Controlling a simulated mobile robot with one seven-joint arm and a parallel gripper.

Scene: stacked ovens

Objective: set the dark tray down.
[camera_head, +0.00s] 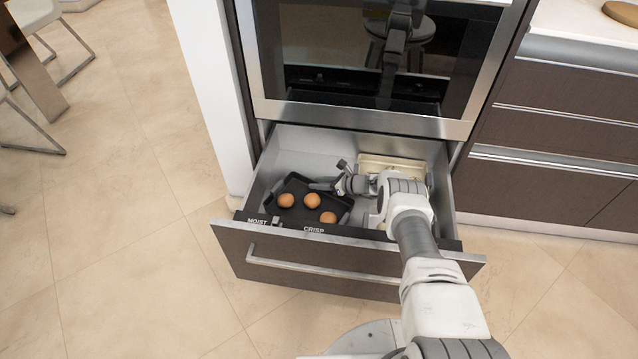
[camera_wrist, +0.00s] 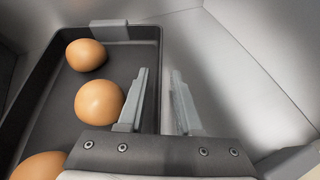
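The dark tray (camera_head: 337,203) sits inside the pulled-out drawer, on its left side, and looks roughly level. Three brown eggs lie in it; one egg (camera_head: 286,200) is near its left end. In the wrist view the tray's rim (camera_wrist: 160,45) runs between the two fingers of my gripper (camera_wrist: 160,72). One finger is on the inner side of the wall and one on the outer side, with a gap visible between them. In the head view my gripper (camera_head: 328,185) is at the tray's back right edge. The tray's underside is hidden.
The drawer (camera_head: 300,140) is open below an oven (camera_head: 360,119) with a dark glass front. A cream-coloured dish (camera_head: 392,160) lies in the drawer's back right, partly behind my arm.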

